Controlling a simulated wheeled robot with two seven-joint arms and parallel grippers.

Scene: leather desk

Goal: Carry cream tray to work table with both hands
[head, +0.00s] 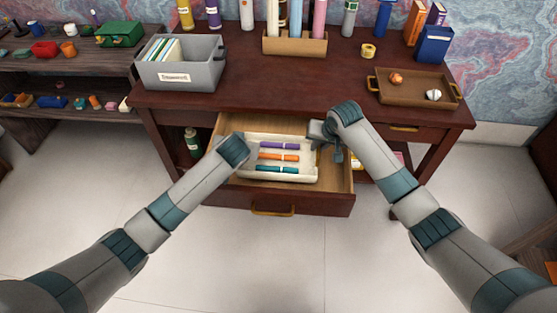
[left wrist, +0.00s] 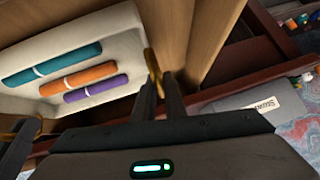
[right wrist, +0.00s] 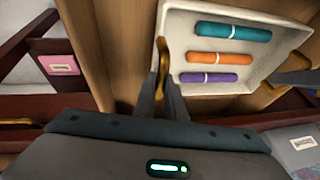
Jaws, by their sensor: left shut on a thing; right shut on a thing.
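The cream tray (head: 309,167) sits in or just above the open drawer (head: 335,184) of the dark red desk; I cannot tell if it touches the drawer floor. It holds purple (head: 279,146), orange (head: 278,157) and teal (head: 277,169) rolls with pale bands. My left gripper (left wrist: 158,88) is shut on a brass handle (left wrist: 152,62) at the tray's left end. My right gripper (right wrist: 162,88) is shut on the other brass handle (right wrist: 162,55) at the right end. In the head view my left wrist hides the left fingers.
The desk top (head: 300,88) is bare in the middle. A grey bin (head: 207,75) stands at its left and a brown tray (head: 412,98) with two small things at its right. Bottles and a wooden holder (head: 295,45) line the back. A dark shelf (head: 75,80) stands left.

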